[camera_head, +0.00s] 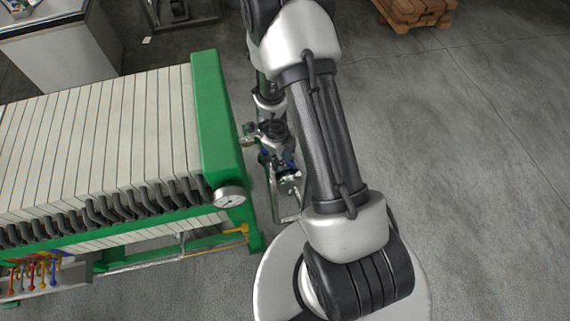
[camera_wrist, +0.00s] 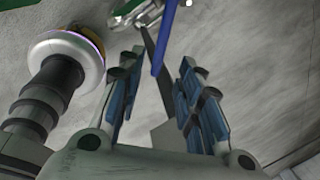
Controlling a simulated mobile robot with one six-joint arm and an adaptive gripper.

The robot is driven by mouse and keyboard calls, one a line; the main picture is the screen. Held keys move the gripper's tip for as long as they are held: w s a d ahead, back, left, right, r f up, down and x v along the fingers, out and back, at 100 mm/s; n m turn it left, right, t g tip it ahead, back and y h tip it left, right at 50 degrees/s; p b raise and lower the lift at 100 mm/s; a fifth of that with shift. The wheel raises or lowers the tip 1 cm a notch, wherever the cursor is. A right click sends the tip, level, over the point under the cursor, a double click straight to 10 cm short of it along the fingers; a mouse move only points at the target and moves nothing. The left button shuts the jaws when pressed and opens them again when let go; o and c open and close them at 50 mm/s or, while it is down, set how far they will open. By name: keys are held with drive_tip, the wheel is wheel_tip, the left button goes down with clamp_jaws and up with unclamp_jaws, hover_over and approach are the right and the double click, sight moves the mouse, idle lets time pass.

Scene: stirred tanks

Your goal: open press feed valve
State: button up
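A blue lever handle (camera_wrist: 165,38) shows in the wrist view, slanting down from the top edge beside a shiny metal fitting (camera_wrist: 135,14). I take it for the feed valve's handle. My gripper (camera_wrist: 161,60) is open, its blue-padded fingers spread. The lever's lower end is in line with the gap between the fingertips, with space visible on both sides; I cannot tell how deep it is between them. In the head view my gripper end is small and partly hidden among metal parts (camera_head: 288,177) beside the press, so the valve is not clear there.
The filter press (camera_head: 215,120), with a green frame and white plates, stands left of my arm. A wooden pallet (camera_head: 415,10) lies at the back. Floor at right is clear.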

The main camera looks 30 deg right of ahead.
drive_tip(key=f+b, duration=0.1)
drive_tip(key=f, duration=0.1)
drive_tip(key=f+b, duration=0.1)
drive_tip(key=f, duration=0.1)
drive_tip(key=d+f+b, duration=0.1)
drive_tip(key=f, duration=0.1)
drive_tip(key=shift+w, duration=0.3)
drive_tip(key=shift+c, duration=0.5)
clamp_jaws()
